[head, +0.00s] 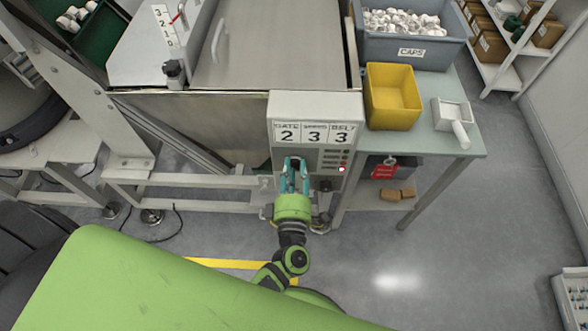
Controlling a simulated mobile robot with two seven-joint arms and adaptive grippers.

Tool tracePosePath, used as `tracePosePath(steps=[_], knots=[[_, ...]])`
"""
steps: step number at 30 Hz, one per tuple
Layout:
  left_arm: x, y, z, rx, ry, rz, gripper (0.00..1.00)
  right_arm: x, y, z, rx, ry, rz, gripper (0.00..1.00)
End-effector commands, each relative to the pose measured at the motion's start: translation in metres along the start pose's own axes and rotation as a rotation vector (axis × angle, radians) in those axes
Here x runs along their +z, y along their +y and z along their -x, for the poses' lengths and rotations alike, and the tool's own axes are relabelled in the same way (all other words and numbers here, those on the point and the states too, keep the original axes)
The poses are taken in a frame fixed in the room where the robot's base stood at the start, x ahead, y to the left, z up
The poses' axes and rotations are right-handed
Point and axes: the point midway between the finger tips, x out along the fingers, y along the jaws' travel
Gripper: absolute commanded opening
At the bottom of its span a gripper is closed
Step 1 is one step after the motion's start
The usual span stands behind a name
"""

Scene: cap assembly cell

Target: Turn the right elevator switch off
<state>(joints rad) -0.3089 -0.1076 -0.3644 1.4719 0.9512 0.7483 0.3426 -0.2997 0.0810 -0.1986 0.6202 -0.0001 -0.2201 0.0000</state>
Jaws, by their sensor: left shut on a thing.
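The control box (315,112) is a pale cabinet with a panel labelled GATE, SPEED and BELT, showing 2, 3 and 3. Small red and dark indicators sit at the panel's right, with a small white light at its lower right. A dark knob-like part (326,186) shows low on the box, right of my gripper. My left gripper (295,166) has teal fingers against the lower left front of the box. It is shut on a small part there, which the fingers hide; I cannot tell whether it is an elevator switch. My right gripper is not in view.
A yellow bin (391,97), a grey bin of white caps (366,40) and a white scoop (451,117) stand on the table (474,146) at right. White frame legs (128,162) stand left.

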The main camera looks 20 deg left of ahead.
Motion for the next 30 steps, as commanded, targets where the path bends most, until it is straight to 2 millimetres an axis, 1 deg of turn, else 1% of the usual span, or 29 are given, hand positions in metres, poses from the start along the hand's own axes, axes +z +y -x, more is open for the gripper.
tracePosePath(steps=[2,3,4,5,14,17,20,30], knots=[[0.002,-0.002,0.001,-0.006,-0.005,0.003,0.0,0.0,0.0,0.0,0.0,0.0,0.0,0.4],[0.002,-0.002,0.001,-0.006,-0.005,0.003,0.33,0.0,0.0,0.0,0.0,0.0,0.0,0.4],[0.002,-0.002,0.001,-0.006,-0.005,0.003,0.45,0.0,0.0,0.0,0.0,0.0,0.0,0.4],[0.002,-0.002,0.001,-0.006,-0.005,0.002,0.52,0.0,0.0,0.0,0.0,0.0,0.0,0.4],[0.001,-0.001,0.001,-0.002,-0.002,0.0,0.52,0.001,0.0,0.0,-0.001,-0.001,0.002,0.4],[0.001,-0.001,0.005,-0.003,-0.002,-0.001,0.52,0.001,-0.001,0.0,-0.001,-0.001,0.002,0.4],[0.001,-0.002,0.017,-0.005,-0.002,0.0,0.52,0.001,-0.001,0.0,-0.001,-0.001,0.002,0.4],[0.001,-0.002,0.088,-0.007,-0.003,-0.001,0.52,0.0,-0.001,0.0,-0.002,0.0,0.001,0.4]])
